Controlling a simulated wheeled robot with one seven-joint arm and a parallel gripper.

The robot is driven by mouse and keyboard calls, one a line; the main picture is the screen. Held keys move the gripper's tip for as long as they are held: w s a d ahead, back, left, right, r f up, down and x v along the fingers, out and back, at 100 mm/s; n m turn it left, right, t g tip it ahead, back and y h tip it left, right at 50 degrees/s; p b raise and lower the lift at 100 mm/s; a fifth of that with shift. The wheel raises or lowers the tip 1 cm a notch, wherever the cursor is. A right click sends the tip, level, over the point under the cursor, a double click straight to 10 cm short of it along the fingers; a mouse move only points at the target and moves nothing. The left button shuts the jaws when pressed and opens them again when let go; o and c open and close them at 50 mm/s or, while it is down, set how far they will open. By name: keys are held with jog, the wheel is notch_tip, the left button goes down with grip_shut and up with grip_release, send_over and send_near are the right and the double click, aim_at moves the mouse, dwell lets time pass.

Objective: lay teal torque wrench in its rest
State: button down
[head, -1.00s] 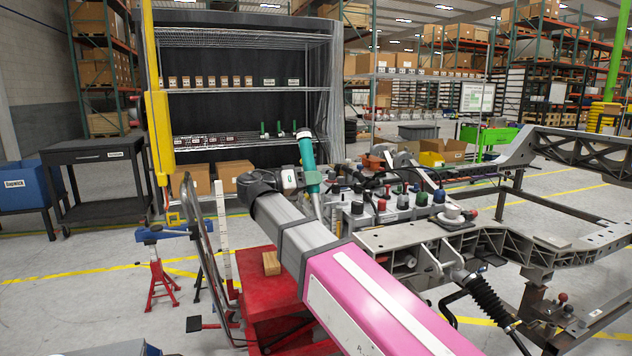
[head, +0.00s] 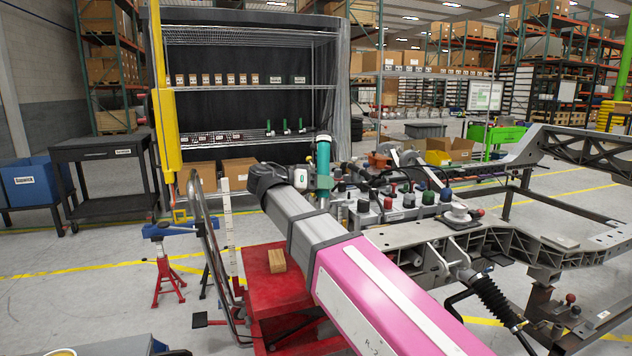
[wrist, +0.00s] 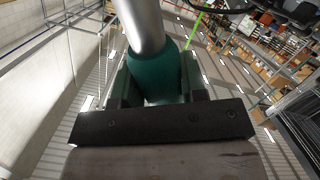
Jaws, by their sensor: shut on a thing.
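The wrench's lower part is mostly hidden behind my arm in the head view. I cannot make out its rest for certain in either view.
A grey chassis frame (head: 560,250) fills the right side. A bank of dark, red and green knobs (head: 405,203) sits just right of my gripper. A red cart (head: 262,292) with a wooden block (head: 277,260) stands below my arm. A wire shelf (head: 250,88) stands behind.

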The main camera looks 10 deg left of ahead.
jog(key=d+f+m+g+y, duration=0.1)
jog(key=d+f+g+y, duration=0.1)
jog(key=d+y, duration=0.1)
jog(key=d+f+m+g+y, duration=0.1)
jog(key=d+f+g+y, duration=0.1)
jog(key=d, duration=0.4)
jog(key=s+d+f+m+g+y, duration=0.1)
jog(key=d+f+m+g+y, duration=0.1)
jog(key=d+f+y, duration=0.2)
jog(key=shift+d+y, duration=0.55)
jog(key=shift+y, duration=0.05)
jog(key=shift+s+d+f+m+g+y, duration=0.1)
jog(key=shift+d+f+m+g+y, duration=0.15)
jog(key=shift+d+f+y, duration=0.3)
jog(key=shift+w+d+f+m+g+y, duration=0.15)
jog(key=shift+d+f+g+y, duration=0.15)
jog(key=shift+d+y, duration=0.4)
jog(key=shift+s+d+f+m+g+y, duration=0.2)
jog(key=shift+d+f+y, duration=0.25)
jog(key=shift+d, duration=0.3)
